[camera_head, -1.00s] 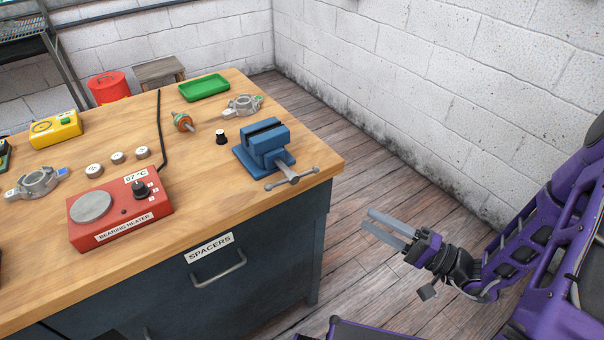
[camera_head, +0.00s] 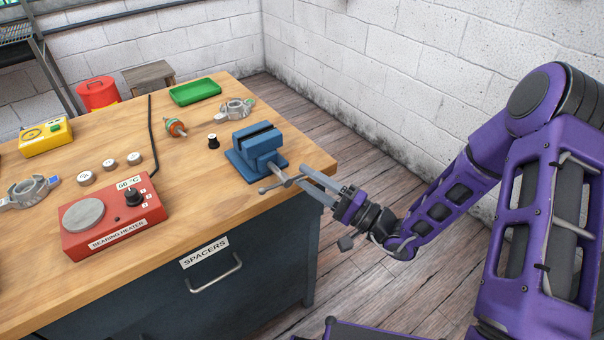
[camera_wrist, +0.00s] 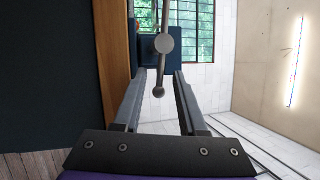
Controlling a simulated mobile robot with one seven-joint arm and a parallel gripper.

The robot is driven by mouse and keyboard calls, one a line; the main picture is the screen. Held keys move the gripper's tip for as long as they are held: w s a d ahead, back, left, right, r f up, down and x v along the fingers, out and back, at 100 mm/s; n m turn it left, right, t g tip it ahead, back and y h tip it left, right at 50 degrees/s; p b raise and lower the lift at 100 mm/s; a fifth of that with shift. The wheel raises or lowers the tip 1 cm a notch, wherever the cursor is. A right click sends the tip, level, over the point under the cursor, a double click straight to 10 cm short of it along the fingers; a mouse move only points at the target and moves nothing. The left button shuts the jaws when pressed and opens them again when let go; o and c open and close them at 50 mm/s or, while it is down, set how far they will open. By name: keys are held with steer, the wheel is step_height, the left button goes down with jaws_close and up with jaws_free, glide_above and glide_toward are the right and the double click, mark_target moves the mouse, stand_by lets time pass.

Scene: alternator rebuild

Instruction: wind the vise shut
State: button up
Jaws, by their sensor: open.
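The blue vise (camera_head: 257,150) stands at the right front corner of the wooden bench, its jaws apart with a dark gap between them. Its grey handle bar (camera_head: 280,179) sticks out at the front on the screw and carries a ball at each end. My gripper (camera_head: 306,178) is open, its two fingers pointing at the handle's right end from the right. In the wrist view my gripper (camera_wrist: 159,75) has its fingers apart, with the lower ball of the handle bar (camera_wrist: 158,91) between their tips in the picture. I cannot tell whether they touch.
A red bearing heater (camera_head: 115,215) stands on the bench (camera_head: 210,205) left of the vise. A black spacer (camera_head: 213,142), a grey bracket (camera_head: 236,108) and a green tray (camera_head: 195,91) lie behind. The floor right of the bench is clear.

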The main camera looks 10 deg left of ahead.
steer(key=shift+x, duration=0.95)
steer(key=shift+c, duration=0.2)
jaws_close()
